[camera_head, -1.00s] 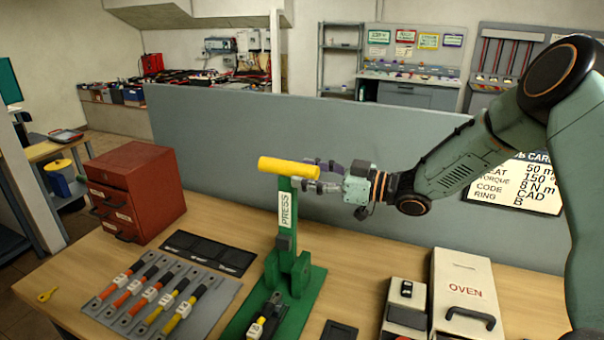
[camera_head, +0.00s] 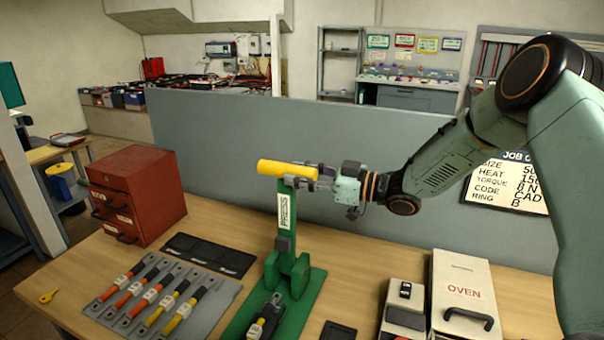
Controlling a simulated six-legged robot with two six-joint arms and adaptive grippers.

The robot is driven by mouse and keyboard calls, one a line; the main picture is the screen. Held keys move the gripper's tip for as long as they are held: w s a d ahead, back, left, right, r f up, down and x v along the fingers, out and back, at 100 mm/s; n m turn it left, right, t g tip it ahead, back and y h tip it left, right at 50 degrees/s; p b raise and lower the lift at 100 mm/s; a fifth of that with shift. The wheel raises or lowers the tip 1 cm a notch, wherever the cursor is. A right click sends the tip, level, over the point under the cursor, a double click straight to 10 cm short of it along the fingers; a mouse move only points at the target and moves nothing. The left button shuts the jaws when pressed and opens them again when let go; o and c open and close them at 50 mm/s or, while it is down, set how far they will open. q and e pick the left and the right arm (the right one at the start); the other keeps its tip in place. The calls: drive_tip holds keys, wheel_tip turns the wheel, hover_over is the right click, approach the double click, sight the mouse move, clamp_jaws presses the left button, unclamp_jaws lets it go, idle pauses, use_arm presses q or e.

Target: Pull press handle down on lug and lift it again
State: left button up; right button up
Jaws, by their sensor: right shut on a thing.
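The green press (camera_head: 292,262) stands upright on the bench, with a white PRESS label on its lever. Its yellow handle bar (camera_head: 286,169) is raised at the top of the lever. My right gripper (camera_head: 311,178) comes in from the right and is shut on the right end of the handle. The fingers partly overlap the bar. A lug with a dark cable end (camera_head: 262,322) lies on the press base at the front, partly cut off by the frame edge. My left gripper is not in view.
Left of the press, a grey tray (camera_head: 205,312) holds several cables with coloured sleeves, with a dark mat (camera_head: 208,254) behind it. A red drawer cabinet (camera_head: 140,195) stands at the left. A white oven box (camera_head: 462,290) stands at the right. A grey partition (camera_head: 220,150) rises behind.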

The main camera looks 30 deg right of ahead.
drive_tip(key=shift+r, duration=0.15)
drive_tip(key=shift+c, duration=0.8)
drive_tip(key=shift+w+d, duration=0.15)
drive_tip(key=shift+d, duration=0.05)
clamp_jaws()
drive_tip(key=shift+d, duration=0.1)
drive_tip(key=shift+w+d+f, duration=0.2)
drive_tip(key=shift+w+d, duration=0.5)
drive_tip(key=shift+d, duration=0.05)
drive_tip(key=o, duration=1)
unclamp_jaws()
drive_tip(key=shift+f, duration=0.15)
drive_tip(key=shift+s, duration=0.15)
